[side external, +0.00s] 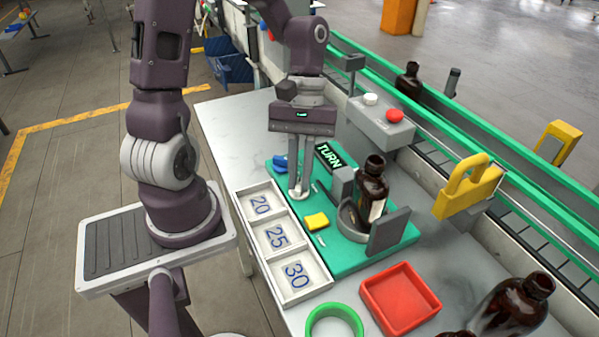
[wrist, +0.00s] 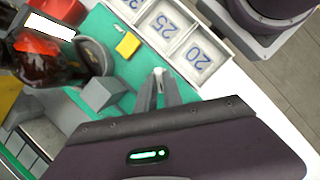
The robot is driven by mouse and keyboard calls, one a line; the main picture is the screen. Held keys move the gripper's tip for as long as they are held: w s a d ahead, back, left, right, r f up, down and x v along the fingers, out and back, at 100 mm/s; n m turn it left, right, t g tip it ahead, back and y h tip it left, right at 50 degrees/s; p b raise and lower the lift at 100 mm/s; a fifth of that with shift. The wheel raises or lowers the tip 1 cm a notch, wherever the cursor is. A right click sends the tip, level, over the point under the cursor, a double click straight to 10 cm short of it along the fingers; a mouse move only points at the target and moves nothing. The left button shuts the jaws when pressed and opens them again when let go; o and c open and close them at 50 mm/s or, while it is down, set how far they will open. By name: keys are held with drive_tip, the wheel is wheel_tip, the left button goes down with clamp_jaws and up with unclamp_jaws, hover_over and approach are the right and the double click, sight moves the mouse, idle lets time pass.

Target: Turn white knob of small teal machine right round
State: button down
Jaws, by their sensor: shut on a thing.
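The small teal machine (side external: 347,262) lies flat on the grey table, with a "TURN" label at its back edge. My gripper (side external: 299,193) points down over its left part, and its fingers are shut on the white knob, which they mostly hide. A bit of the white knob (wrist: 158,71) shows between the fingertips in the wrist view. An amber bottle (side external: 372,186) stands upright in a round holder on the machine, between grey blocks. The bottle also shows in the wrist view (wrist: 48,62). A yellow square (side external: 316,221) and a blue piece (side external: 281,162) are on the machine near my gripper.
A white tray marked 20, 25, 30 (side external: 309,295) lies left of the machine. A red tray (side external: 364,288) and green ring (side external: 309,326) are in front. A grey box with red and white buttons (side external: 376,124), a yellow padlock shape (side external: 457,205) and a green-railed conveyor (side external: 487,125) stand behind.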

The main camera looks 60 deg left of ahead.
drive_tip(key=m, duration=0.2)
drive_tip(key=m+g+y, duration=0.1)
drive_tip(key=m, duration=0.1)
drive_tip(key=m+y, duration=0.1)
drive_tip(key=m, duration=0.1)
drive_tip(key=shift+w+d+m+g, duration=0.2)
drive_tip(key=shift+w+m+g, duration=0.1)
drive_tip(key=shift+m, duration=0.1)
drive_tip(key=m+y, duration=0.1)
drive_tip(key=m, duration=0.2)
drive_tip(key=m+y, duration=0.1)
drive_tip(key=m, duration=0.2)
drive_tip(key=shift+d, duration=0.2)
drive_tip(key=m+y, duration=0.1)
drive_tip(key=m, duration=0.2)
drive_tip(key=m+y, duration=0.1)
drive_tip(key=m, duration=0.1)
drive_tip(key=shift+s+d+m+t, duration=0.15)
drive_tip(key=shift+d+m+t, duration=0.05)
drive_tip(key=shift+m+t, duration=0.2)
drive_tip(key=m, duration=0.2)
drive_tip(key=m+t+y, duration=0.1)
drive_tip(key=m, duration=0.2)
drive_tip(key=shift+s+d+y, duration=0.1)
drive_tip(key=shift+s+y, duration=0.05)
drive_tip(key=shift+y, duration=0.15)
drive_tip(key=shift+m+t, duration=0.3)
drive_tip(key=c, duration=1.5)
unclamp_jaws()
